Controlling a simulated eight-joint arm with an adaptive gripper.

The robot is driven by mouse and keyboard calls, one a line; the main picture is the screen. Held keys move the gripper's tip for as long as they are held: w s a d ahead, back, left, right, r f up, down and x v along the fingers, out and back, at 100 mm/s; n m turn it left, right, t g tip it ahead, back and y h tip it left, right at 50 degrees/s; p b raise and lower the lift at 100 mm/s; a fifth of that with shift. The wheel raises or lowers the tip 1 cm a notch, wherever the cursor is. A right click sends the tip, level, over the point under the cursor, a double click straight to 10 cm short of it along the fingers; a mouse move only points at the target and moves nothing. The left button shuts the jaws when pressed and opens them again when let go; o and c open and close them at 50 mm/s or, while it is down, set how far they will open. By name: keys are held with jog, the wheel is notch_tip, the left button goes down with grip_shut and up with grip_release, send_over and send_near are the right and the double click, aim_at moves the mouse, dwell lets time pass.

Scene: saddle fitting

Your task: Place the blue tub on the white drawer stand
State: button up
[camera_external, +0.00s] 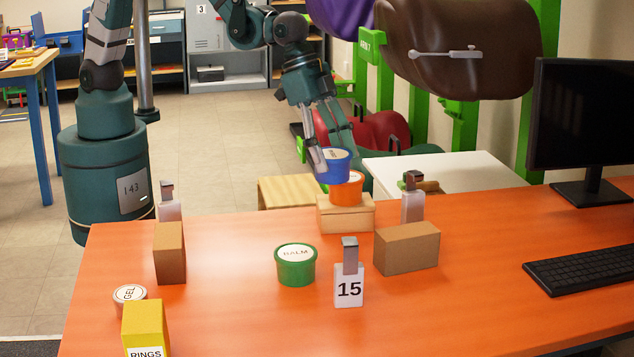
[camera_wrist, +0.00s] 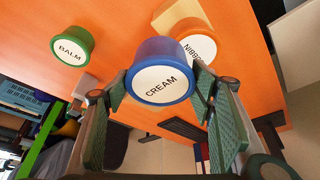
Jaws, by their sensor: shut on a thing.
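The blue tub (camera_external: 333,174), with a white lid reading CREAM, is held upright between the fingers of my gripper (camera_external: 335,156). It also shows between the fingertips in the wrist view (camera_wrist: 162,50). In the external view it overlaps the top of an orange tub (camera_external: 347,195); I cannot tell whether they touch. The orange tub stands on a light wooden block (camera_external: 346,221) at the far edge of the table. A white flat-topped piece (camera_external: 470,172), likely the white drawer stand, is behind the table to the right of my gripper; its lower part is hidden by the table.
The orange table (camera_external: 230,315) holds a green BALM tub (camera_external: 296,270), brown boxes (camera_external: 169,254) (camera_external: 405,250), a bottle marked 15 (camera_external: 349,286), a GEL tin (camera_external: 129,294) and a yellow RINGS box (camera_external: 146,326). A bottle (camera_external: 412,205) stands near the white piece. A monitor (camera_external: 585,115) is at right.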

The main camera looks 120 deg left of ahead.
jog(key=w+a+p, duration=0.3)
jog(key=a, duration=0.9)
jog(key=a+f+m+h+b, duration=0.1)
jog(key=a+f+m+b, duration=0.1)
jog(key=a+f, duration=0.6)
jog(key=a+f+m+b, duration=0.1)
jog(key=a+f+b, duration=0.25)
jog(key=a, duration=0.85)
jog(key=a+f+m+h+b, duration=0.1)
jog(key=a+f+m, duration=0.1)
jog(key=a+f, duration=0.7)
jog(key=w+a+r+b, duration=0.1)
jog(key=w+a+b, duration=0.1)
jog(key=a, duration=0.8)
jog(key=shift+w+r+n+g, duration=0.3)
jog(key=shift+w+r, duration=0.05)
jog(key=shift+w, duration=0.15)
jog(key=shift+a, duration=0.1)
jog(key=shift+f+b, duration=0.75)
jog(key=shift+f, duration=2.4)
jog(key=shift+f, duration=0.1)
jog(key=shift+f+b, duration=0.45)
jog(key=shift+f, duration=1.3)
